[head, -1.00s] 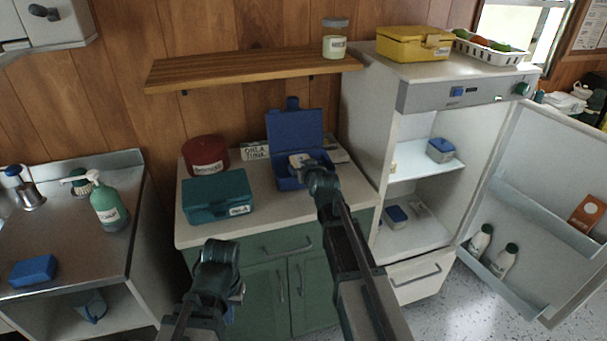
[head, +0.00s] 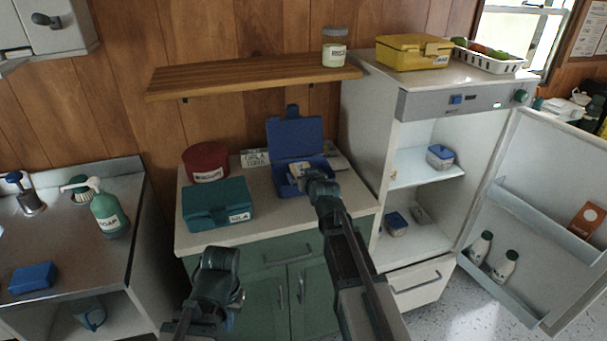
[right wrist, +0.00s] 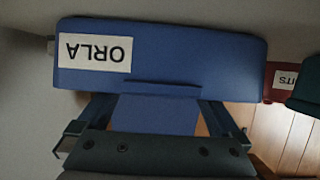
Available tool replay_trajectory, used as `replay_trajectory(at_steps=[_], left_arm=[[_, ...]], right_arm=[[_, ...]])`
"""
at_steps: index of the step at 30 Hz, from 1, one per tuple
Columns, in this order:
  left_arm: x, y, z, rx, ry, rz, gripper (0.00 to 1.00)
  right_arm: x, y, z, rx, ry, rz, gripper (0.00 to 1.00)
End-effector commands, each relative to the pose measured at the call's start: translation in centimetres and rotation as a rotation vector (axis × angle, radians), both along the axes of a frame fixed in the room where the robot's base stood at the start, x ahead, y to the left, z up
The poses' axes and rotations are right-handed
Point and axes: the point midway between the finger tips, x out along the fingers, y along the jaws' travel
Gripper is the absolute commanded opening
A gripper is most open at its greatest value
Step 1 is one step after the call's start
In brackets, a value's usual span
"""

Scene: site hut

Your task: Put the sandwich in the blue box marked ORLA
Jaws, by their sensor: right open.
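The open blue box (head: 325,162) stands on the counter, lid raised at the back. The right wrist view shows its blue face (right wrist: 200,60) with an upside-down ORLA label. A small pale item (head: 299,169), which looks like the sandwich, is inside the box in the head view; my right gripper partly covers it, and I cannot make it out in the wrist view. My right gripper (head: 304,181) is open at the box, and its fingers (right wrist: 155,122) show apart against the blue. My left gripper (head: 236,298) hangs low before the cabinet, its jaws unclear.
A teal box (head: 215,203) and a red tin (head: 205,162) stand left of the blue box. A wooden shelf (head: 240,77) with a jar (head: 335,47) is above. The open fridge (head: 425,180) stands at right, a yellow box (head: 413,52) on top. The sink unit is at left.

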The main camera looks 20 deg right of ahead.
Motion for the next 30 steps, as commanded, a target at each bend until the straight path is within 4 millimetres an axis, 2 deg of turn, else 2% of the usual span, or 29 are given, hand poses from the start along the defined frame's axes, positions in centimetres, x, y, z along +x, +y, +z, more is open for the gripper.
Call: replay_trajectory(at_steps=[10,15,20,30], left_arm=[[0.0,0.0,3.0,0.0,0.0,0.0,0.0],[0.0,0.0,4.0,0.0,0.0,0.0,0.0],[0.0,0.0,4.3,0.0,0.0,0.0,0.0],[0.0,0.0,4.2,0.0,0.0,0.0,0.0]], right_arm=[[-6.6,0.2,3.0,0.001,0.0,0.0,1.0],[-9.2,0.2,4.0,0.0,0.0,0.0,1.0],[-10.2,0.1,4.3,0.001,0.0,0.0,1.0],[-10.2,0.1,4.2,0.001,0.0,0.0,1.0]])
